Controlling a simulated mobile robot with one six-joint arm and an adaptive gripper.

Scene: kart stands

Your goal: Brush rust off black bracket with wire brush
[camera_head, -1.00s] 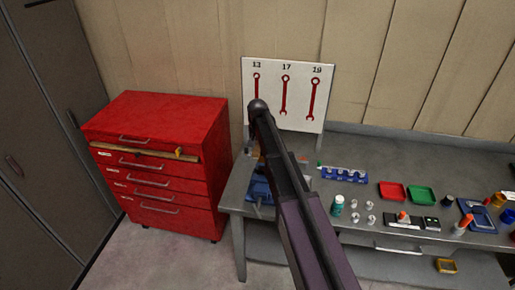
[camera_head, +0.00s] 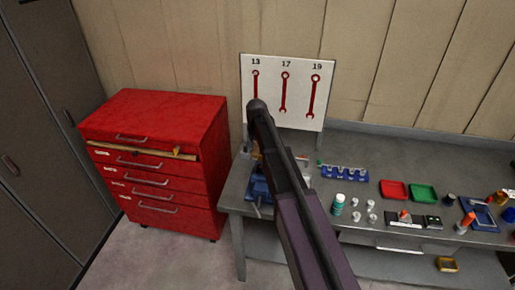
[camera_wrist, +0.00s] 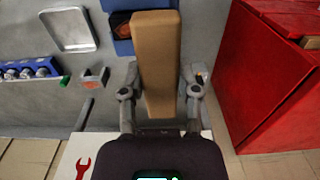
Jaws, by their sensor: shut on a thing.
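My gripper (camera_wrist: 160,95) is shut on a long tan wooden block, which looks like the wire brush (camera_wrist: 157,55). The brush points away from my wrist, toward the blue vise (camera_wrist: 122,46). A dark piece with a rusty orange-brown face (camera_wrist: 122,27), probably the black bracket, sits at the vise, just left of the brush's far end. The bristles are hidden, so I cannot tell whether they touch it. In the head view the blue vise (camera_head: 259,189) stands at the bench's left end, and my arm hides the gripper and most of the brush.
A silver tray (camera_wrist: 68,30), a blue socket rack (camera_wrist: 30,70) and a small grey piece with an orange patch (camera_wrist: 94,84) lie left of the brush in the wrist view. A red drawer cabinet (camera_head: 160,160) stands left of the bench. A wrench board (camera_head: 300,110) stands behind.

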